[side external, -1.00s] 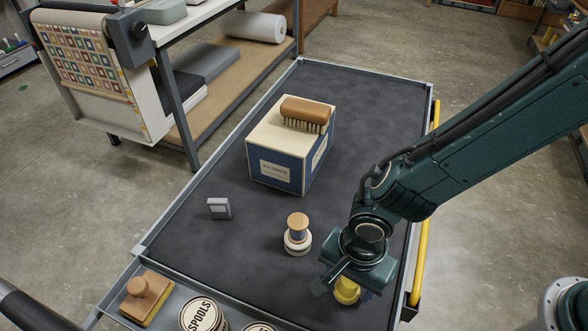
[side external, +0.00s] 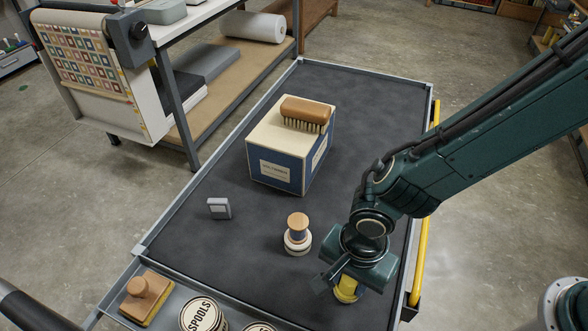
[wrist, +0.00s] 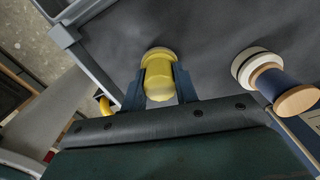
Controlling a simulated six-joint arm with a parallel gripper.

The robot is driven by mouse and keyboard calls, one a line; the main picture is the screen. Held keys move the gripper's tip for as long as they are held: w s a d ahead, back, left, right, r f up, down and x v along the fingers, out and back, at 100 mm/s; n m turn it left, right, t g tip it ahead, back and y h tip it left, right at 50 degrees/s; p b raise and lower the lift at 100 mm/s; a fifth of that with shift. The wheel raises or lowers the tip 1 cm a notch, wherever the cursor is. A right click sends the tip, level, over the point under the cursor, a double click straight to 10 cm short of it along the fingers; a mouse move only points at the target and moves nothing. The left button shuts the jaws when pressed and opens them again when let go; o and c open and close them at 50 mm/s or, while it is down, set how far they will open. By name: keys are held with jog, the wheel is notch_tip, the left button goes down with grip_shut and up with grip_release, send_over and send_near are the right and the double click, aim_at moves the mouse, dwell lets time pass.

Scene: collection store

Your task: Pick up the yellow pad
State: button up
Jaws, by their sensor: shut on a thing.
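The yellow pad (side external: 347,288) is a short round yellow piece with a wider rim at its base, near the right front of the dark cart top (side external: 225,255). In the wrist view the yellow pad (wrist: 159,78) sits between my two fingers. My gripper (wrist: 160,88) is shut on it, one finger on each side. In the side view my gripper (side external: 343,278) comes from above and hides part of the pad. I cannot tell whether its base touches the cart.
A wooden-topped spool on a white base (side external: 298,236) stands close to the left. A small grey block (side external: 219,208) lies further left. A blue and cream box (side external: 275,150) with a brush (side external: 305,113) stands behind. Tins (side external: 203,315) and a wooden-handled block (side external: 145,298) fill the front tray.

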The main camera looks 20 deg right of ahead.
notch_tip(320, 180, up, 19)
jog(key=shift+r, duration=0.15)
dwell(0.5)
dwell(0.5)
